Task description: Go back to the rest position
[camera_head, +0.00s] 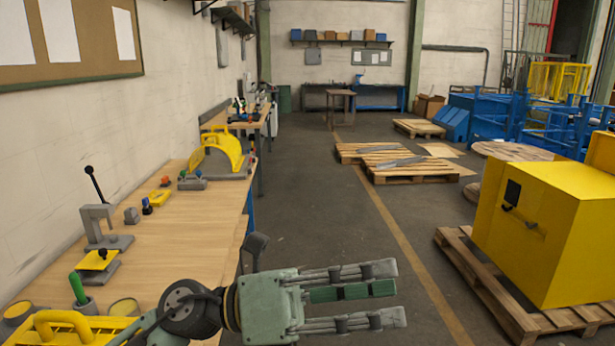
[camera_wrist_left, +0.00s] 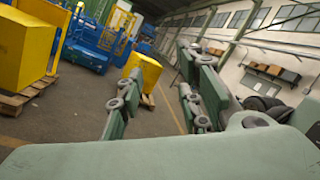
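My left gripper (camera_head: 350,297) reaches in from the bottom left of the head view and points right, over the floor beside the workbench. It also shows in the left wrist view (camera_wrist_left: 155,105), where its fingers are spread apart with only the background between them. It is open and holds nothing. My right gripper shows in neither view. The wooden workbench (camera_head: 190,222) runs along the wall at the left. On it stand a yellow guard (camera_head: 222,150), a grey press with a black lever (camera_head: 105,225), and a green-handled tool in a round holder (camera_head: 78,290).
A yellow cabinet (camera_head: 540,230) stands on a wooden pallet (camera_head: 490,290) at the right. More pallets (camera_head: 400,165) lie further back on the floor. Blue frames (camera_head: 490,120) stand behind them. The grey floor (camera_head: 330,210) between bench and pallets is clear.

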